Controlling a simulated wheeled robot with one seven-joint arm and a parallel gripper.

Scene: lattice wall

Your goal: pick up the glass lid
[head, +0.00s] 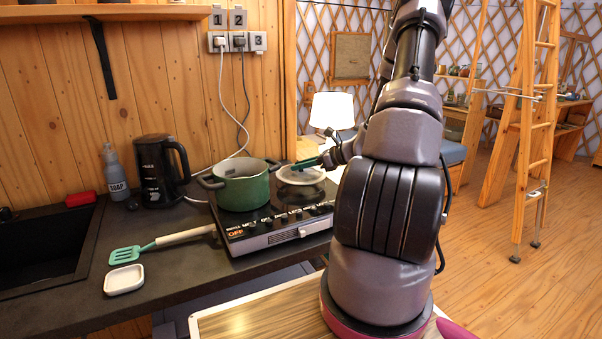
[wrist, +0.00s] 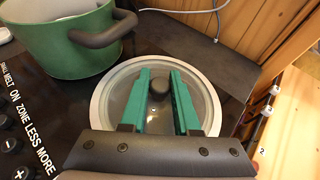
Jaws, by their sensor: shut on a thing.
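The glass lid (head: 300,174) is a round clear disc with a pale rim and a dark knob, at the right end of the black cooktop beside the green pot. In the wrist view the lid (wrist: 118,92) lies flat below my gripper, its near edge hidden by the gripper body. My gripper (head: 306,164) has green fingers that reach over the lid. In the wrist view my gripper (wrist: 160,84) is shut on the lid's dark knob (wrist: 160,85), between the fingertips. I cannot tell whether the lid touches the cooktop.
The green pot (head: 242,190) stands open on the cooktop (head: 262,232), just left of the lid. A black kettle (head: 158,172), soap bottle (head: 115,172), green spatula (head: 130,253) and white dish (head: 124,280) are further left. A wooden wall edge is close to the right.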

